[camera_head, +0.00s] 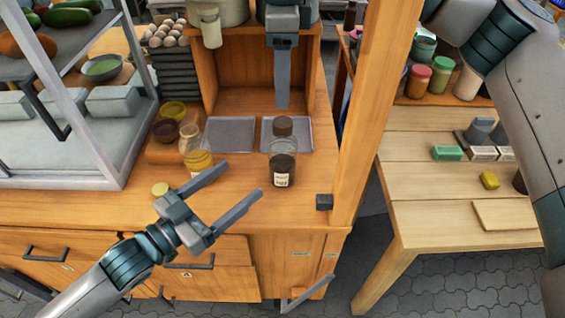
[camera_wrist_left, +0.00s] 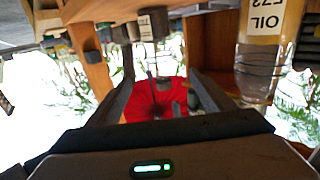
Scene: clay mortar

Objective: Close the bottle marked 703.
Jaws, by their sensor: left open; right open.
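A glass bottle of yellow oil (camera_head: 198,160) stands upright on the counter with no cap seen on it. In the left wrist view this bottle (camera_wrist_left: 262,60) appears inverted at the right, its label reading OIL; its number is cut off. A small yellow lid (camera_head: 160,189) lies on the counter left of it. A dark bottle with a brown cap (camera_head: 283,151) stands to the right, its label too small to read. My left gripper (camera_head: 243,180) is open and empty, over the counter in front of the bottles. My right gripper (camera_head: 283,88) points down above the dark bottle, seen edge-on.
Two grey trays (camera_head: 231,133) lie behind the bottles. Small bowls (camera_head: 168,130) stand at the left, near a metal-framed shelf (camera_head: 75,140). A wooden post (camera_head: 362,110) rises at the counter's right end. A lower table (camera_head: 425,170) stands beyond it.

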